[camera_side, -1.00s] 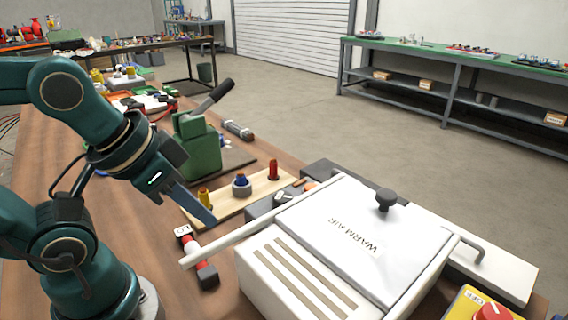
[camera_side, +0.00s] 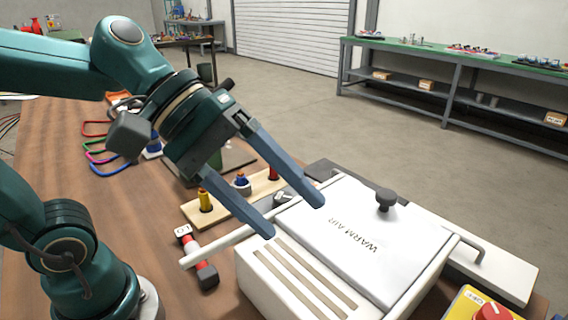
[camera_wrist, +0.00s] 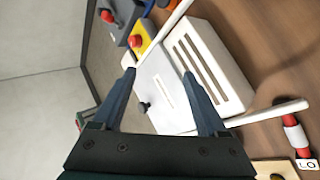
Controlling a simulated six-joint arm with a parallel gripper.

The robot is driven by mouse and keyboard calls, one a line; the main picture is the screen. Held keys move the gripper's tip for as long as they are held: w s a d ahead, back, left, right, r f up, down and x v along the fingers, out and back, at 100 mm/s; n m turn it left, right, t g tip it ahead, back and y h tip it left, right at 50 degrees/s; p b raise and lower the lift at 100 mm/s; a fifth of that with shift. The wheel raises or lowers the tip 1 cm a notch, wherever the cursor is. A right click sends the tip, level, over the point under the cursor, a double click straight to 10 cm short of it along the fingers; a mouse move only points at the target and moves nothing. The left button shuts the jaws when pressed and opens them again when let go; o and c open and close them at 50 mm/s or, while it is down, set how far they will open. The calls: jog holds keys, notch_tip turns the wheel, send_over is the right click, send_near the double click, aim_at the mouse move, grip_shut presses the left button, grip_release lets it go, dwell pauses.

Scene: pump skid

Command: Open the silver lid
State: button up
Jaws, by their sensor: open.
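The silver-white lid (camera_side: 345,242) marked WARM AIR lies shut on a white box (camera_side: 262,283) with slots. A black knob (camera_side: 386,199) stands near the lid's far right corner. In the wrist view the lid (camera_wrist: 165,85) and its knob (camera_wrist: 144,107) show between the fingers. My gripper (camera_side: 298,220) is open and empty, its two blue-grey fingers pointing toward the lid's left side from above. In the wrist view my gripper (camera_wrist: 158,72) spans the lid, apart from the knob.
A white bar (camera_side: 225,246) sticks out left from the box. A red and black handle (camera_side: 205,270) lies beside it. A wooden board with coloured pegs (camera_side: 205,205) is behind. A red button on a yellow box (camera_side: 492,312) is at the front right.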

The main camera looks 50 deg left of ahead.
aim_at(386, 193)
jog(key=w+r+n+t+h, duration=0.3)
jog(key=w+n+h, duration=0.1)
jog(key=w+n, duration=0.7)
jog(key=w+a+f+n, duration=0.1)
jog(key=w+f+n, duration=0.1)
jog(key=f, duration=0.1)
jog(key=w+a+f+n+t+y, duration=0.1)
jog(key=w+f+n, duration=0.2)
jog(key=w+a+f+n, duration=0.1)
jog(key=w+f+n, duration=0.2)
jog(key=shift+a+f+t+y, duration=0.25)
jog(key=shift+a+t+y, duration=0.05)
jog(key=shift+a+y, duration=0.1)
jog(key=shift+d+f, duration=0.15)
jog(key=shift+f, duration=0.25)
jog(key=shift+w+d+f, duration=0.15)
jog(key=shift+x, duration=2.25)
grip_shut()
